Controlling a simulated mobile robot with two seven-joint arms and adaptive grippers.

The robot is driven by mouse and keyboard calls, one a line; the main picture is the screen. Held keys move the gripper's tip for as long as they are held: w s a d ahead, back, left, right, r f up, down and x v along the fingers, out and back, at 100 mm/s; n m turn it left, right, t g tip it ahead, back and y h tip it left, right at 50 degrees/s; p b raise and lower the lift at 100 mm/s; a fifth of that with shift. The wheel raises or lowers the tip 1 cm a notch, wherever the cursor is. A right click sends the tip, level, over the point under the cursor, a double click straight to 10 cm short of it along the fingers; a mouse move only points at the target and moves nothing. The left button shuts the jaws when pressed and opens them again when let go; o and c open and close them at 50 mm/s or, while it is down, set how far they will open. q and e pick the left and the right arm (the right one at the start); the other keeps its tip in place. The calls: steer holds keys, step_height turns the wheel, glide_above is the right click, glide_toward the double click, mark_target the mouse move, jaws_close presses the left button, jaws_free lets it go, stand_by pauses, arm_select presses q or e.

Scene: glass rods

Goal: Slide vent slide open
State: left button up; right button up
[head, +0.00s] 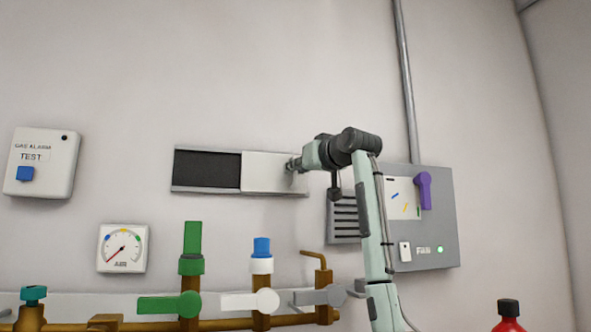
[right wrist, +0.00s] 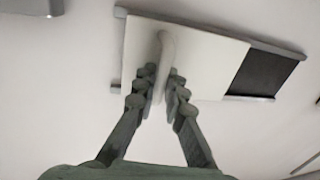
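The vent slide (head: 262,171) is a pale flat panel in a grey rail frame (head: 218,190) on the wall. It sits at the right part of the frame, and the dark vent opening (head: 207,168) is uncovered to its left. In the right wrist view the panel (right wrist: 205,62) fills the middle, with the dark opening (right wrist: 262,74) to its right. My right gripper (head: 293,166) is at the panel's right end. Its fingers (right wrist: 161,74) are closed in on both sides of the panel's upright pale handle (right wrist: 165,48). My left gripper is not in view.
A grey control box (head: 436,236) with a purple lever (head: 424,190) is right of my right arm. A louvred grille (head: 344,217) is below the gripper. Pipes with green (head: 191,245) and white valves (head: 262,266) run below. A gauge (head: 123,248) and gas alarm (head: 42,160) hang left.

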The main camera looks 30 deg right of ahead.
steer(key=shift+o, duration=0.2)
steer(key=s, duration=1.2)
steer(key=shift+a, duration=0.35)
